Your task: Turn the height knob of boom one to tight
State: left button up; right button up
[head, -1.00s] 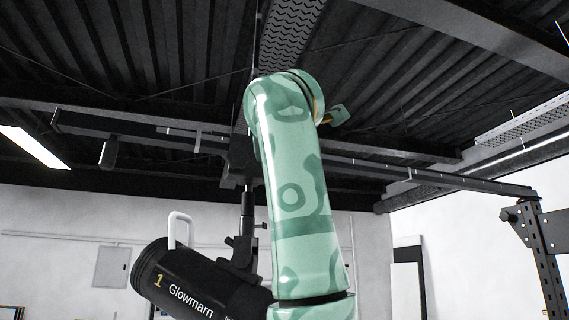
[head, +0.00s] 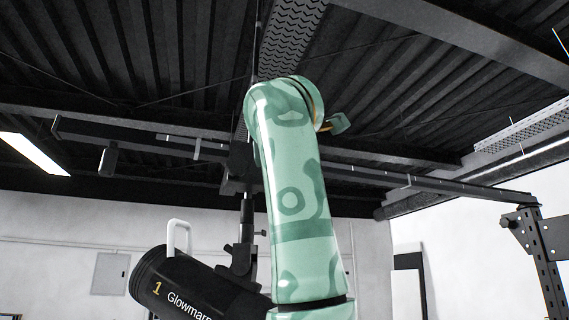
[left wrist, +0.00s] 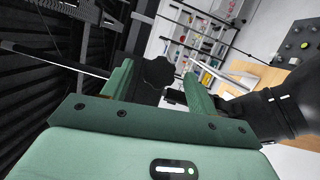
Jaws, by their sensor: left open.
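A dark lobed knob (left wrist: 158,72), which looks like the height knob of boom one, sits between the two green fingers of my left gripper (left wrist: 159,78) in the left wrist view. The fingers are open on either side of it; I cannot tell whether either touches it. In the head view, my green arm rises in front of the boom's dark vertical post (head: 247,215) and hides the knob. The black lamp (head: 185,285) marked "1" hangs below that post, tilted. It also shows in the left wrist view (left wrist: 265,115), right of the fingers. My right gripper is not in view.
A dark horizontal rail (head: 440,187) runs behind my arm to a perforated upright (head: 541,250) at the right. Dark ceiling beams lie overhead. In the left wrist view, shelves (left wrist: 195,45) and a wooden surface (left wrist: 255,75) stand in the background.

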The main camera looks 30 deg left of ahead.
pick_arm(q)
jog(key=b+v, duration=0.7)
jog(key=v, duration=0.9)
jog(key=shift+d, duration=0.2)
jog(key=shift+s, duration=0.1)
